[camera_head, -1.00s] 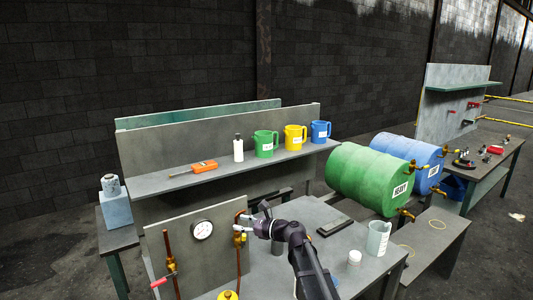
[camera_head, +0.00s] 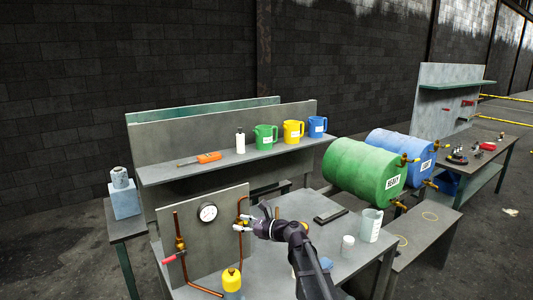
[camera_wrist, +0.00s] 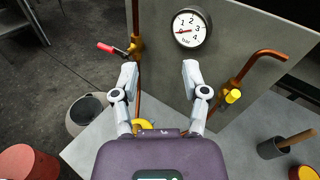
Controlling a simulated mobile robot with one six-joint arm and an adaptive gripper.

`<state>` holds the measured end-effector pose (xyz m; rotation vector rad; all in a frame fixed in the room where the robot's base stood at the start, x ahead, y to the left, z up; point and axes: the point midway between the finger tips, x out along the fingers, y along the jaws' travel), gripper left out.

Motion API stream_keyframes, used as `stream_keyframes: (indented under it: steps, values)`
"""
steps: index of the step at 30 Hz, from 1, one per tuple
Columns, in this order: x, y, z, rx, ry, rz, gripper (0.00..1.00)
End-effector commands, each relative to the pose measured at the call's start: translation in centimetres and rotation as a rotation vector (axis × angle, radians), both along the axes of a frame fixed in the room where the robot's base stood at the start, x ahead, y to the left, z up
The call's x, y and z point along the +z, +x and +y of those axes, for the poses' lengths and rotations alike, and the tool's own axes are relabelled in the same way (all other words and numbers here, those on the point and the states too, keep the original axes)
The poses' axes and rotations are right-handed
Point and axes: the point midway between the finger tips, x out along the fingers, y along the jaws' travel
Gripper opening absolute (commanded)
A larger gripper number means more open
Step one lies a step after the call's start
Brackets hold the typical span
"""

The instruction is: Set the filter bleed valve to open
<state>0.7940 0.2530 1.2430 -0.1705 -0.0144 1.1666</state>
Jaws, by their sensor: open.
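A grey panel (camera_head: 198,245) carries a gauge (camera_head: 208,212) between copper pipes. The left pipe has a valve with a red lever (camera_head: 168,260), which points out to the left in the wrist view (camera_wrist: 106,47). The right pipe has a brass fitting with a yellow handle (camera_wrist: 233,96). I see no label telling which is the filter bleed valve. My gripper (camera_head: 241,224) is open and empty in front of the panel. In the wrist view its fingers (camera_wrist: 160,72) are spread below the gauge, between the two pipes; I see no contact with either valve.
A yellow-topped canister (camera_head: 232,280) stands low before the panel. A white jar (camera_head: 347,246) and a beaker (camera_head: 370,225) stand to the right on the bench. Green (camera_head: 365,170) and blue drums (camera_head: 400,150) lie beyond. Jugs, a bottle and an orange tool sit on the shelf (camera_head: 225,161) behind.

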Motion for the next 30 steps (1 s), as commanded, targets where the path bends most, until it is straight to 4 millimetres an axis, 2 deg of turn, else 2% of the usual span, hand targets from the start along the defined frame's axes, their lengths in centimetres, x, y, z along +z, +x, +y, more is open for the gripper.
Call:
stream_keyframes:
  steps: [9,17,23,30]
  values:
    - [-2.2,-1.6,-0.8,0.033,-0.122,-0.086,0.58]
    - [-5.3,-3.8,-2.0,0.094,-0.296,-0.206,0.58]
    - [-9.3,-6.5,-3.9,0.19,-0.506,-0.345,0.58]
    - [-15.8,-11.5,-8.3,0.423,-0.857,-0.558,0.58]
